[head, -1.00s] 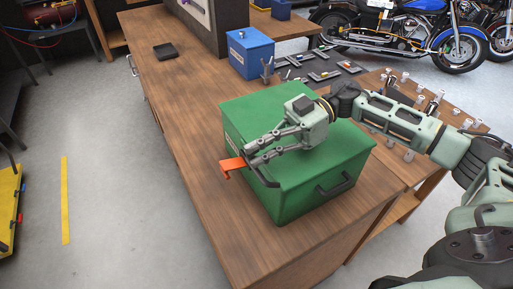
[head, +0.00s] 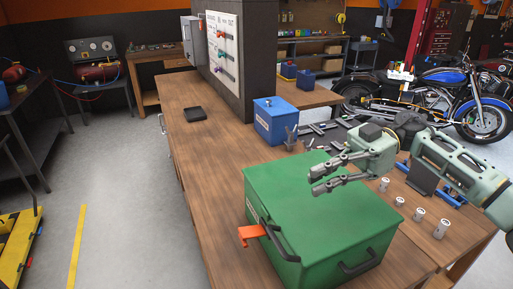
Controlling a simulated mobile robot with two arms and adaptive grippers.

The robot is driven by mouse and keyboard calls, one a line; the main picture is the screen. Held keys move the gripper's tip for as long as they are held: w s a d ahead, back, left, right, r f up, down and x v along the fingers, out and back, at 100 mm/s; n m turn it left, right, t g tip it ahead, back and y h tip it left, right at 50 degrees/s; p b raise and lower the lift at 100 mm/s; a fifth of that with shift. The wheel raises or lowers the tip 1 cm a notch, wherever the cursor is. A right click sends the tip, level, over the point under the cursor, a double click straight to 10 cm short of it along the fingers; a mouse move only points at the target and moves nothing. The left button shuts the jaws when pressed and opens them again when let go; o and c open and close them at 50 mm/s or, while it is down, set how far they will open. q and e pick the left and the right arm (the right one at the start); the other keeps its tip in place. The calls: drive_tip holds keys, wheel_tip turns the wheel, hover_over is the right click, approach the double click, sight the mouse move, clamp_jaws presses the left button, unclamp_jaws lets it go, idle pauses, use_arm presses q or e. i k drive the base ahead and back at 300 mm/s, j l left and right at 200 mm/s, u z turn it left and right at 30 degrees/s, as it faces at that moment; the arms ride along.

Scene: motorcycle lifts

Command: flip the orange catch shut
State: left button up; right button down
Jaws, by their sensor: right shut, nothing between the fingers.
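The orange catch (head: 250,235) is on the left side of the green box (head: 330,205), near the box's upper edge. It sticks outward over the bench, with a short bent-down end. The box's lid is down. My right gripper (head: 314,182) is above the lid, apart from the catch, up and to the right of it in the head view. Its fingers point left and hold nothing. My left gripper is not in view.
The box stands on a wooden workbench (head: 205,150). Its black handle (head: 277,240) is beside the catch. A blue box (head: 275,120) and a black tray (head: 195,114) are farther back. Several metal sockets (head: 418,215) stand at the right. The bench left of the box is clear.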

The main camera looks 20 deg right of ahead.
sight(251, 232)
drive_tip(key=k, duration=1.5)
